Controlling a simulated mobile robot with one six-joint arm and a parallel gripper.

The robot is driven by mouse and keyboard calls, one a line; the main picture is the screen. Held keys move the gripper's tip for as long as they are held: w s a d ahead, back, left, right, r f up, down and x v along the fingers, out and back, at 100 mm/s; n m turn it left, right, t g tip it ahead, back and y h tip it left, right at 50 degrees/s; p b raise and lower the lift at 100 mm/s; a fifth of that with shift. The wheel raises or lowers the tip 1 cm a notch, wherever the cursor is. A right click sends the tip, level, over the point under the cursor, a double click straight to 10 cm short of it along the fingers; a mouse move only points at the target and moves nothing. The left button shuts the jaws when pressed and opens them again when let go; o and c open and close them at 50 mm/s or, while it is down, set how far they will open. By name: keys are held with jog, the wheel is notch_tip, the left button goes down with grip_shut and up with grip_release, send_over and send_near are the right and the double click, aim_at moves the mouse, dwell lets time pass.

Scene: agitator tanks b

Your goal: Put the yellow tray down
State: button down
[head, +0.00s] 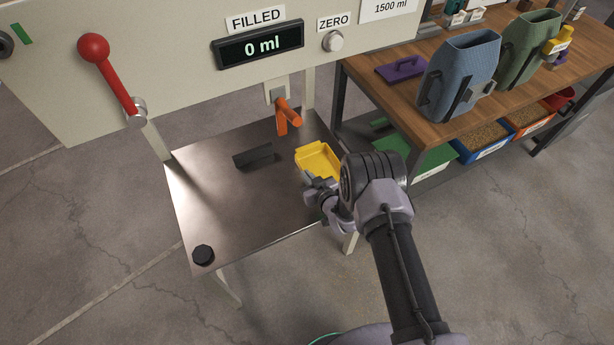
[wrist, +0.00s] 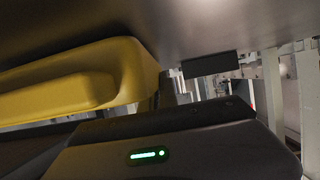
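The yellow tray (head: 318,157) is at the right side of the metal table, to the right of the orange spout. It also fills the upper left of the wrist view (wrist: 75,85), close to the gripper body. My gripper (head: 316,184) is at the tray's near edge and appears shut on it; the arm hides part of the tray and the fingertips are hard to make out. I cannot tell whether the tray's underside touches the metal table (head: 225,205).
A black block (head: 254,156) and a black knob (head: 203,254) are on the metal table, with bare surface between them. The orange spout (head: 287,115) hangs above its back. A red lever (head: 112,80) is on the panel. A wooden bench (head: 405,105) with jugs stands at right.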

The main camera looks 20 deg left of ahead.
jog(key=shift+f, duration=0.2)
jog(key=c, duration=1.6)
grip_release()
jog(key=shift+c, duration=0.2)
